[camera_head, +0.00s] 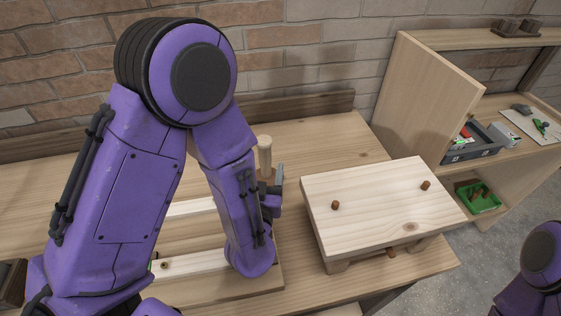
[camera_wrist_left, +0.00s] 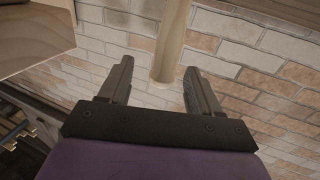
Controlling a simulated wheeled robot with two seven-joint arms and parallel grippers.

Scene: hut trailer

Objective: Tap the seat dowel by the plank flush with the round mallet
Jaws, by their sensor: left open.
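The round mallet's pale wooden handle (camera_head: 264,157) stands upright beyond my left gripper (camera_head: 273,184); its head is hidden behind the gripper and arm. In the left wrist view a pale round handle (camera_wrist_left: 171,45) shows between the two open fingers (camera_wrist_left: 157,88), with gaps at the sides. The light wooden stool seat (camera_head: 385,205) is to the right of the gripper. Two brown dowels stand proud of its top, a left one (camera_head: 335,205) and a right one (camera_head: 426,185). My right gripper is out of view.
Pale planks (camera_head: 190,263) lie on the bench, partly behind my left arm. A shelf unit (camera_head: 420,90) at the right holds a grey bin (camera_head: 470,153) and a green tray (camera_head: 487,205). A brick wall closes the back.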

